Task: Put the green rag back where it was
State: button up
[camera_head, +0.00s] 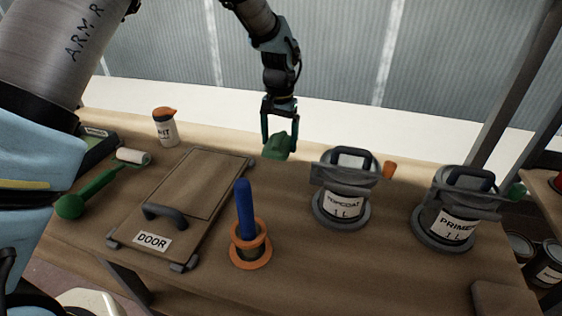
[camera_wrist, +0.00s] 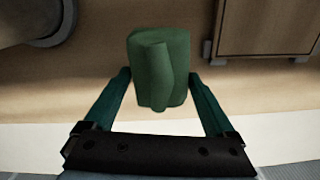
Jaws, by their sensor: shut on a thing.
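The bench (camera_head: 310,270) holds a DOOR panel (camera_head: 185,195), a blue-handled tool in an orange-rimmed holder (camera_head: 250,240), a TOPCOAT can (camera_head: 345,195), a PRIMER can (camera_head: 455,215), a white bottle with orange cap (camera_head: 165,128) and a green-handled roller (camera_head: 85,195).

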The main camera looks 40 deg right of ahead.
aim_at(279, 168)
jog(key=shift+f+p, duration=0.85)
jog(key=shift+f, duration=2.55)
jog(key=shift+f, duration=0.15)
jog(key=o, duration=1)
notch_tip(279, 168, up, 7)
jog(key=shift+r+b, duration=0.15)
jog(key=shift+b, duration=1)
jog(key=shift+r, duration=0.3)
